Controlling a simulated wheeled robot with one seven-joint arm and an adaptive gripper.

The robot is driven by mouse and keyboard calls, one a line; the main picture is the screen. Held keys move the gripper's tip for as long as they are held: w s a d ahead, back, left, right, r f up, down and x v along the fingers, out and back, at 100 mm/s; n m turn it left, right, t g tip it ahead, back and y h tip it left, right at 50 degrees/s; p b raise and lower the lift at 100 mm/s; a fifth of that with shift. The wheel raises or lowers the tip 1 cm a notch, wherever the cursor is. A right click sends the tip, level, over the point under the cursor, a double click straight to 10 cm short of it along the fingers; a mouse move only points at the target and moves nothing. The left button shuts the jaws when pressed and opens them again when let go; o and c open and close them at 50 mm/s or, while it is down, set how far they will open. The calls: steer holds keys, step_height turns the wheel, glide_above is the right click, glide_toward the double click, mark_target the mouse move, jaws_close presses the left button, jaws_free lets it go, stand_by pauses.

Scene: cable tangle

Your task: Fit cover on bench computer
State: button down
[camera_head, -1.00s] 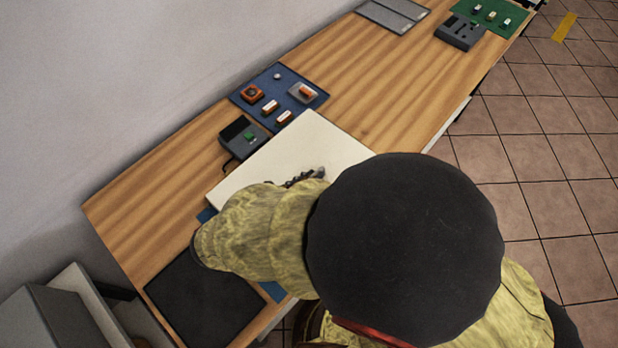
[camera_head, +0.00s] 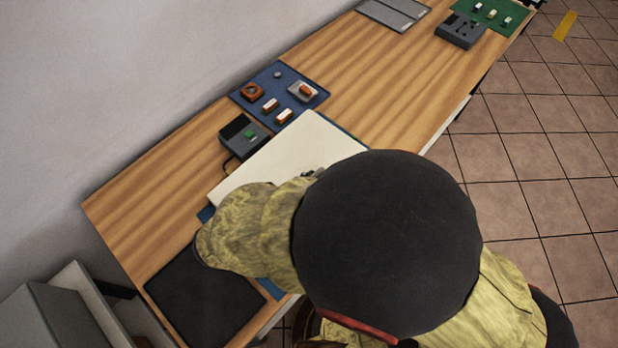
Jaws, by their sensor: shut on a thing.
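The cover, a flat cream-white panel (camera_head: 268,159), lies over the middle of the bench above a blue mat (camera_head: 206,213), whose edges show beside it. Its near right part is hidden by my arm. Only a small grey piece of my gripper (camera_head: 317,172) shows at the panel, past my sleeved arm; it is shut on the panel. The fingertips are hidden. The bench computer itself is not distinguishable; whatever is under the panel is hidden.
A dark grey device (camera_head: 243,136) with a green part stands close to the panel's far edge. A blue tray (camera_head: 278,95) with small parts lies behind. A black mat (camera_head: 203,300) lies at the near left. Bare wood (camera_head: 375,85) is free to the right.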

steer(key=c, duration=1.9)
jaws_free()
steer(key=v, duration=1.2)
steer(key=shift+d, duration=0.1)
steer(key=shift+r, duration=0.15)
step_height(320, 180, up, 6)
steer(key=p, duration=0.6)
